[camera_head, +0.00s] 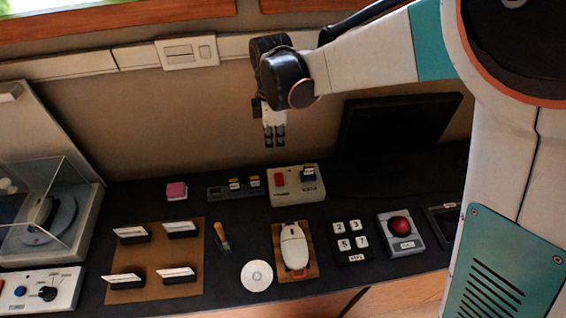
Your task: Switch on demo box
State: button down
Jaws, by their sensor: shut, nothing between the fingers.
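A pale beige box (296,198) with a red rocker-like switch (279,180) on its left and a blue and yellow part on its right sits at the back middle of the dark table. I take it for the demo box, but its labels are too small to read. Whether its switch is on or off cannot be told. My gripper (275,138) hangs fingers down above and behind the box, apart from it, shut and empty.
A grey box with a red dome button (400,226), a number keypad (350,242) and a white mouse-like device (294,247) stand in front. A dark strip (222,192), pink block (176,190) and card-holder board (155,262) lie left. A dark screen (395,127) stands right.

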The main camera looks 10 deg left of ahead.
jog(key=shift+f, duration=0.2)
jog(key=b, duration=0.5)
send_near(275, 184)
notch_tip(275, 184, down, 6)
jog(key=shift+s+r, duration=0.1)
jog(key=shift+r, duration=0.15)
jog(key=shift+f, duration=0.1)
jog(key=shift+s+d+f+b, duration=0.1)
jog(key=shift+s+f+b, duration=0.05)
jog(key=shift+f+b, duration=0.2)
jog(key=shift+r, duration=0.1)
jog(key=shift+w+a+r, duration=0.15)
jog(key=shift+w+a, duration=0.05)
jog(key=shift+w, duration=0.6)
jog(key=shift+r, duration=0.1)
